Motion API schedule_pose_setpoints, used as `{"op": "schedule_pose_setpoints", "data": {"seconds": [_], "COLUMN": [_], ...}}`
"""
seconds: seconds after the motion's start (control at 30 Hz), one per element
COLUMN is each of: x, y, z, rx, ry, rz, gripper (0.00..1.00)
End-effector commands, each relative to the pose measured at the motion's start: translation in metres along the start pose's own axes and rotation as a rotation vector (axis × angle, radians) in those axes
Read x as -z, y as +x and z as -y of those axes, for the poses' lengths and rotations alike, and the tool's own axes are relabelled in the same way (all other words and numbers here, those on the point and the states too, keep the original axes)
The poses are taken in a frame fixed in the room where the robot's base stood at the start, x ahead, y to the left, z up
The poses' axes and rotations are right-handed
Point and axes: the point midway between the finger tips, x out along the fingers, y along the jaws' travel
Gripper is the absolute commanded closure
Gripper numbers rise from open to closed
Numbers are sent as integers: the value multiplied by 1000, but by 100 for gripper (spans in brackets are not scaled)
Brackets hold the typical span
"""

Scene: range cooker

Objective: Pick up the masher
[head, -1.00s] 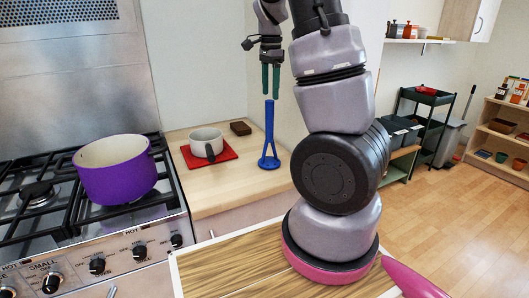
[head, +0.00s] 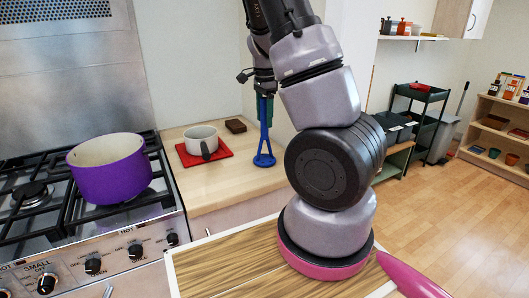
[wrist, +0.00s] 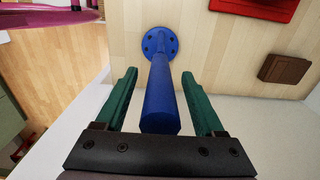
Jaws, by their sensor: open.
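The blue masher (head: 264,135) stands upright on the wooden counter near the wall, its round perforated foot on the counter. In the wrist view the masher (wrist: 160,95) is seen from above, its handle between the two green fingers. My gripper (wrist: 159,80) is open, with a gap on each side of the handle.
A white pot (head: 201,136) sits on a red mat (head: 222,150) left of the masher, with a brown block (head: 235,126) behind. A purple pot (head: 109,172) stands on the cooker (head: 50,235). A wall is close behind the masher.

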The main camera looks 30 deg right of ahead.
Motion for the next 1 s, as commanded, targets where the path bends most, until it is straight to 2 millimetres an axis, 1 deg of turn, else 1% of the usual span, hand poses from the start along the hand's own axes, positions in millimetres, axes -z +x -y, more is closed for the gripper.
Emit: {"op": "schedule_pose_setpoints", "data": {"seconds": [0.03,0.07,0.1,0.17,0.2,0.23,0.47,0.57,0.67,0.9,1.0], "x": [0,0,0,0,0,0,0,0,-1,0,0], "y": [0,0,0,0,0,0,-1,-4,-17,-65,-82], "z": [0,0,0,0,0,0,0,1,2,1,1], "rx": [0,0,0,0,0,0,1,2,6,6,5], "ry": [0,0,0,0,0,0,0,-1,-2,-3,-2], "rz": [0,0,0,0,0,0,0,1,1,1,1], "gripper": [29,37,52,75,91,100,100,100,100,100,100]}}
